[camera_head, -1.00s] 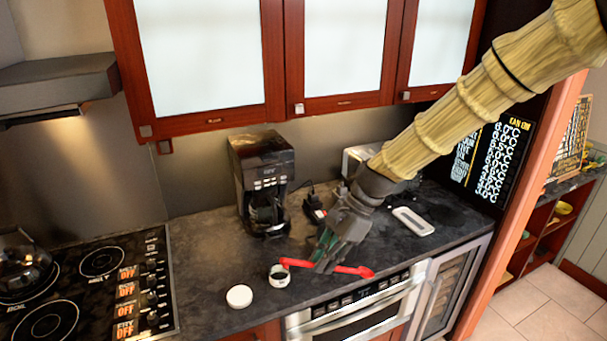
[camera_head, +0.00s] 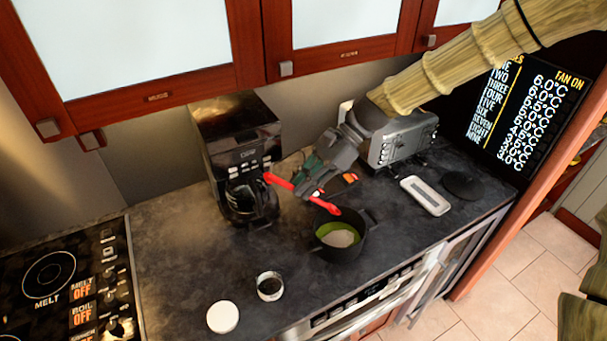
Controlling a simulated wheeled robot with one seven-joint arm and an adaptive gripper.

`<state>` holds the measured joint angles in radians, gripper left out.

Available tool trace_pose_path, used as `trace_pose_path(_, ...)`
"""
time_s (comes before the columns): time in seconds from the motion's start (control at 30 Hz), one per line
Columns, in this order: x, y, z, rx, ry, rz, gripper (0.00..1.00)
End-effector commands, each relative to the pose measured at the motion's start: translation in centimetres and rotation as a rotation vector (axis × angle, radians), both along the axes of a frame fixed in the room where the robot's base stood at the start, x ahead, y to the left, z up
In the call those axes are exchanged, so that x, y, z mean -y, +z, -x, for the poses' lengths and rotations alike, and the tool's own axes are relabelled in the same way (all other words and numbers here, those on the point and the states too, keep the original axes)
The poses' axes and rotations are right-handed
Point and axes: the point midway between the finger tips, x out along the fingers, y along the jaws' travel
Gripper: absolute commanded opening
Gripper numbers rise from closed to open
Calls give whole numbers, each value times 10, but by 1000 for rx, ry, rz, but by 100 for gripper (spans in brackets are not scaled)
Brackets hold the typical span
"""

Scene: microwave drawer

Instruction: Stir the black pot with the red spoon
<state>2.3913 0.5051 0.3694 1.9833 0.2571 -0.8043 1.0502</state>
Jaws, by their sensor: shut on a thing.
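My gripper (camera_head: 306,190) is shut on the red spoon (camera_head: 318,202), holding it slantwise above the counter. One end of the spoon points up left, in front of the coffee maker. Its other end points down right, at the upper rim of the black pot (camera_head: 344,252); I cannot tell whether it is inside the pot or just above it. The pot stands on the counter with a side handle at its right. Greenish and pale contents show inside it. My gripper is above and to the left of the pot.
A black coffee maker (camera_head: 240,160) stands close left of my gripper, a toaster (camera_head: 405,138) behind right. A small open jar (camera_head: 270,286) and white lid (camera_head: 222,316) lie front left. A white dish (camera_head: 425,196) is at the right. The counter left of the pot is clear.

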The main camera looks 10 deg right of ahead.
Motion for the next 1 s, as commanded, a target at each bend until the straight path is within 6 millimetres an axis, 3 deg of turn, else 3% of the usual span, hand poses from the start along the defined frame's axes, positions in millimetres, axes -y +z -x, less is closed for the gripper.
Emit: trace_pose_path(1.0, -53, -37, 12, -8, -4, 1, 0)
